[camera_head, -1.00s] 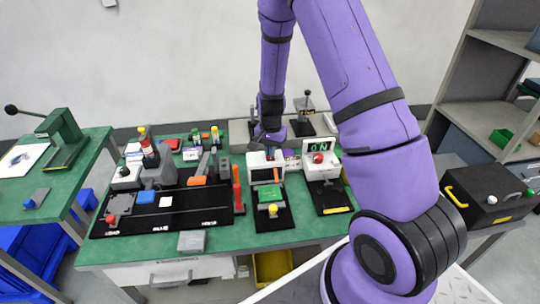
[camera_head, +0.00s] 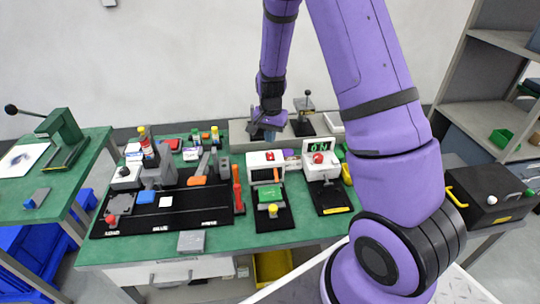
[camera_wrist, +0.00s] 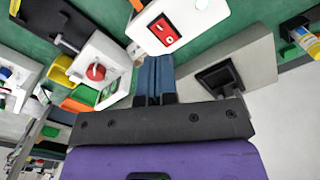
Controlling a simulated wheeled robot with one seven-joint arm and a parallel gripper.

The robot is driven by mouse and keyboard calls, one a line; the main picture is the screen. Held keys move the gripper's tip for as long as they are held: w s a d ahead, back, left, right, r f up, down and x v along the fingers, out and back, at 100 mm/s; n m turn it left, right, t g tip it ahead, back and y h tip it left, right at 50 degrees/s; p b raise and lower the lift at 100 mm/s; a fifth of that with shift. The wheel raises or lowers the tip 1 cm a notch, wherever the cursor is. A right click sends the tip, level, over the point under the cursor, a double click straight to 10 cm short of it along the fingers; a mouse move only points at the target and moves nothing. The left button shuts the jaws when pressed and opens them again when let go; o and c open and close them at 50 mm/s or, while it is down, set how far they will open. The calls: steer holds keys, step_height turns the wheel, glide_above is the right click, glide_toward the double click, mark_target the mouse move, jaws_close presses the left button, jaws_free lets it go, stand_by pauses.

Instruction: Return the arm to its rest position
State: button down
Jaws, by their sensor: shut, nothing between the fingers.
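My purple arm reaches over the green workbench (camera_head: 215,236) from the right in the head view. My gripper (camera_head: 264,133) hangs above the back of the bench, behind the white device with a dark window (camera_head: 266,158). In the wrist view my gripper (camera_wrist: 154,75) shows its two blue fingers pressed together with nothing between them. The fingertips lie near the edge of a white box with a red switch (camera_wrist: 164,30). Whether they touch it I cannot tell.
A white unit with a red button and green "ON" display (camera_head: 318,160) stands right of the device. A black press-like stand (camera_head: 305,120) is close behind. A black tray (camera_head: 180,212) fills the left. A black case (camera_head: 490,195) and shelf stand right. Open wall space lies above the bench.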

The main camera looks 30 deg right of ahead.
stand_by(0.4)
steer(key=s+a+r+n+t, duration=0.1)
steer(key=s+a+r+n, duration=0.15)
steer(key=r, duration=0.45)
steer(key=s+a+r+n+t, duration=0.1)
steer(key=s+r, duration=0.3)
steer(key=r, duration=0.3)
steer(key=s+a+r+n, duration=0.1)
steer(key=s+a+r, duration=0.15)
steer(key=r, duration=0.55)
steer(key=s+a+r+n+t, duration=0.1)
steer(key=s+r+n, duration=0.2)
steer(key=s, duration=0.7)
steer(key=s+r+n+t, duration=0.2)
steer(key=s+r+n, duration=0.1)
steer(key=s+r, duration=0.4)
steer(key=s, duration=0.3)
steer(key=shift+s+a, duration=0.3)
steer(key=shift+a, duration=0.1)
